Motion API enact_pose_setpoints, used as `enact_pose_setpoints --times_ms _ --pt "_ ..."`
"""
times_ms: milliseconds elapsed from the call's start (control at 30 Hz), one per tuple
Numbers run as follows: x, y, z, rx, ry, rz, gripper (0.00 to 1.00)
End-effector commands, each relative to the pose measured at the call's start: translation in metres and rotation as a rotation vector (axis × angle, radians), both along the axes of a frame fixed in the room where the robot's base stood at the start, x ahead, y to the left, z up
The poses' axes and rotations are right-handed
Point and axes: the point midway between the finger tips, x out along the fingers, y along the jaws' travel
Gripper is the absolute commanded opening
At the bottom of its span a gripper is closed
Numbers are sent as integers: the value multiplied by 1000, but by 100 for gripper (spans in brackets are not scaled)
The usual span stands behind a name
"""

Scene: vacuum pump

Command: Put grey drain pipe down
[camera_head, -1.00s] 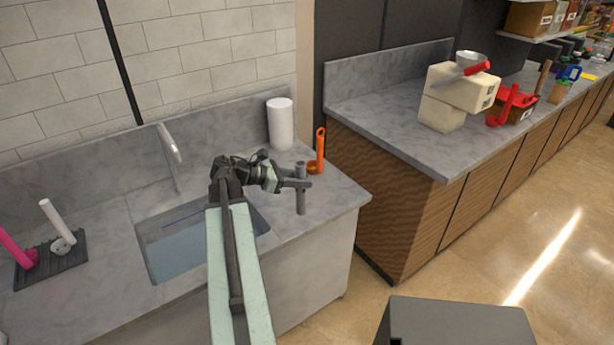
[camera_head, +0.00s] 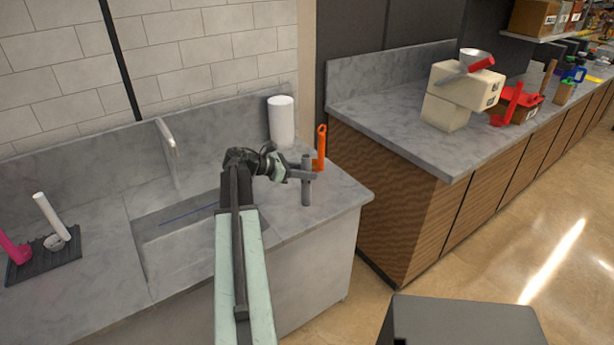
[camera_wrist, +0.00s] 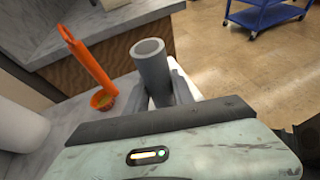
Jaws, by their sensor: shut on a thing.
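The grey drain pipe (camera_head: 306,188) is a short upright tube in the head view, above the right end of the sink counter (camera_head: 338,195). My gripper (camera_head: 308,175) is shut on it around its middle. In the wrist view the pipe (camera_wrist: 152,72) stands between my two fingers (camera_wrist: 168,92), its open round top facing the camera. The pipe's lower end is hidden there by my wrist. I cannot tell from these views whether the pipe's bottom touches the counter.
The sink basin (camera_head: 180,232) and faucet (camera_head: 167,140) are left of my arm. A dark rack (camera_head: 45,258) holds pink and white pieces at far left.

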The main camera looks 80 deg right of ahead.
Motion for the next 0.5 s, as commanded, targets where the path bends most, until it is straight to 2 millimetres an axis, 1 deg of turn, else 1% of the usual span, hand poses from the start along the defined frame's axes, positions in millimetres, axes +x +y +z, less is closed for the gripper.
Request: enact_pose_setpoints --times_ms 67,167,200,267,500 --pt "-1 0 1 -1 1 -1 0" --pt "-2 0 -3 0 1 -3 0" --pt "-3 -1 -3 0 0 -3 35" --pt "-3 -1 -2 0 0 -4 51" --pt "-4 -1 -2 0 0 -5 51"
